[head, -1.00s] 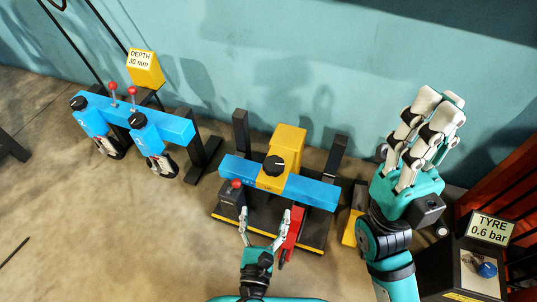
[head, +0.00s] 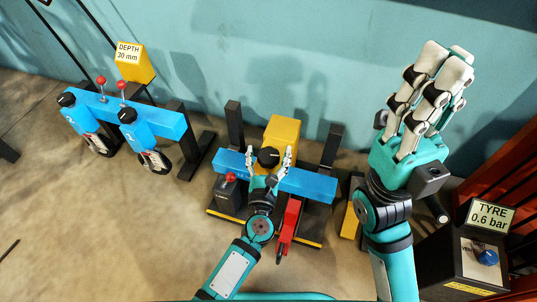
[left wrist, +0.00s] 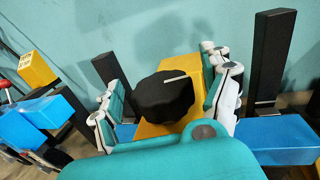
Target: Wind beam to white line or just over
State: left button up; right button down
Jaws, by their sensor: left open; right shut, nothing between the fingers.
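The blue beam (head: 310,184) lies across a stand between two black posts, with a yellow block (head: 283,132) behind its middle. A black round knob (head: 268,157) with a white mark on top sits at the beam's middle. My left gripper (head: 268,152) is open, with one finger on each side of the knob. In the left wrist view the knob (left wrist: 165,96) stands between the open fingers; I cannot tell whether they touch it. My right gripper (head: 430,95) is shut and empty, raised to the right. I cannot make out a white line on the beam.
A red lever (head: 289,220) and a black box with a red ball (head: 230,177) are at the stand's front. Another blue beam (head: 167,121) with two hanging units stands left, under a DEPTH sign (head: 129,52). A TYRE box (head: 480,256) stands at the right.

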pick_arm(q)
jog(key=c, duration=1.2)
jog(key=shift+o, duration=0.2)
jog(key=shift+a+m+h, duration=0.1)
jog(key=shift+m+h, duration=0.2)
jog(key=shift+h, duration=0.2)
